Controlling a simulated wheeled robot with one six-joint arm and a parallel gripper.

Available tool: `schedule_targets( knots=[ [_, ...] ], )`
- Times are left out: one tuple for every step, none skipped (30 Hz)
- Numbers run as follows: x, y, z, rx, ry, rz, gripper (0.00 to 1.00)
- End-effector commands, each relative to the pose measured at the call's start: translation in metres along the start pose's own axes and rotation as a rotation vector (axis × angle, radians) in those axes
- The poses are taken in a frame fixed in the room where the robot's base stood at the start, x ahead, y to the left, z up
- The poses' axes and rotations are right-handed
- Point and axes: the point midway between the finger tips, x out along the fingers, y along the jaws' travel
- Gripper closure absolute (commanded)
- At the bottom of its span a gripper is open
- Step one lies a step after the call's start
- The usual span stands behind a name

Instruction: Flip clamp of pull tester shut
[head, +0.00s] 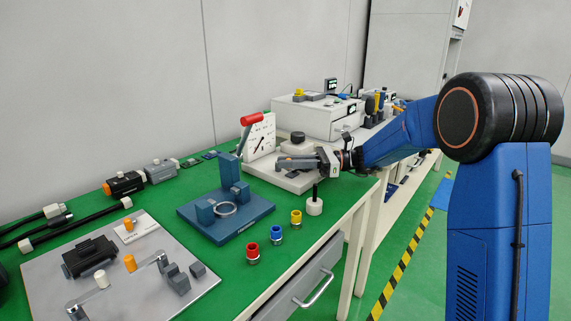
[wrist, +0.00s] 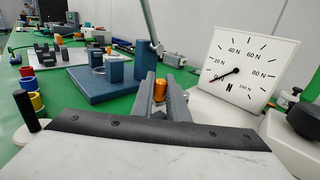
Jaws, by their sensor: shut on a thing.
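The pull tester has a white base (head: 281,179) and an upright dial (head: 260,137) marked in N. The dial also shows in the wrist view (wrist: 240,66), its needle pointing near the low end. My gripper (head: 296,162) is low over the base, to the right of the dial. In the wrist view my gripper (wrist: 161,98) is shut on an upright orange handle (wrist: 160,89), which appears to be the clamp's. The rest of the clamp is hidden by the fingers and the wrist, so I cannot tell its angle.
A blue press (head: 226,211) with a red-knobbed lever stands left of the tester. A white instrument box (head: 309,116) stands behind.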

Motion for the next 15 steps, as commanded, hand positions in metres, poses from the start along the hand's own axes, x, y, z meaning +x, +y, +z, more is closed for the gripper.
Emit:
schedule_targets(
  knots=[
    [-0.0019, -0.0029, -0.0007, -0.001, 0.0, 0.031, 1.0],
    [-0.0027, -0.003, -0.001, -0.001, 0.0, 0.052, 1.0],
    [-0.0037, -0.0042, -0.0009, -0.001, 0.0, 0.076, 1.0],
    [-0.0044, -0.0043, -0.001, 0.0, 0.001, 0.094, 1.0],
    [-0.005, -0.0049, -0.0007, 0.0, 0.001, 0.11, 1.0],
    [-0.0058, -0.0056, -0.0008, 0.0, 0.0, 0.131, 1.0],
    [-0.0064, -0.006, -0.0012, 0.001, 0.001, 0.145, 1.0],
    [-0.0069, -0.0063, -0.0007, 0.0, 0.001, 0.159, 1.0],
    [-0.0075, -0.0068, -0.0006, -0.001, 0.0, 0.174, 1.0],
    [-0.0079, -0.007, -0.0005, -0.001, 0.0, 0.185, 1.0],
    [-0.0083, -0.0073, -0.0005, -0.001, 0.0, 0.195, 1.0],
    [-0.0087, -0.0078, -0.0007, -0.001, 0.001, 0.206, 1.0],
    [-0.0089, -0.0079, -0.0008, 0.0, 0.001, 0.212, 1.0],
    [-0.0092, -0.008, -0.0008, 0.0, 0.001, 0.218, 1.0],
    [-0.0094, -0.008, -0.0005, 0.0, 0.0, 0.225, 1.0]
  ],
)
